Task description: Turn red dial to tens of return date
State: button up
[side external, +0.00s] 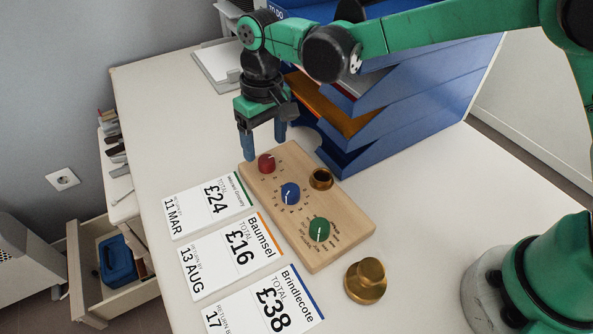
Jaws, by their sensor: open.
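A wooden board (325,248) lies on the white table and carries three dials in a row. The red dial (267,163) is at its far end, the blue dial (290,193) in the middle, and the green dial (319,230) at the near end. Three cards lie left of the board: one card (208,206) reads £24 and 11 MAR, one card (230,257) reads £16 and 13 AUG, and the Brindlecote card (265,306) reads £38 with a return date starting 17, cut off by the frame. My gripper (264,148) is open and empty, pointing down just above the red dial.
A brass ring (321,179) sits at the board's right edge. A brass knob (365,281) stands on the table near the board's near end. Stacked blue trays (400,110) rise close behind the board. An open drawer (105,270) is at the lower left.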

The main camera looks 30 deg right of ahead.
aim_at(266, 159)
jog(key=shift+a+f, duration=0.1)
jog(key=shift+f, duration=1.6)
grip_shut()
jog(key=shift+m, duration=0.3)
jog(key=m, duration=0.4)
jog(key=shift+s, duration=0.1)
jog(key=shift+m+t, duration=0.3)
jog(key=shift+m, duration=1.7)
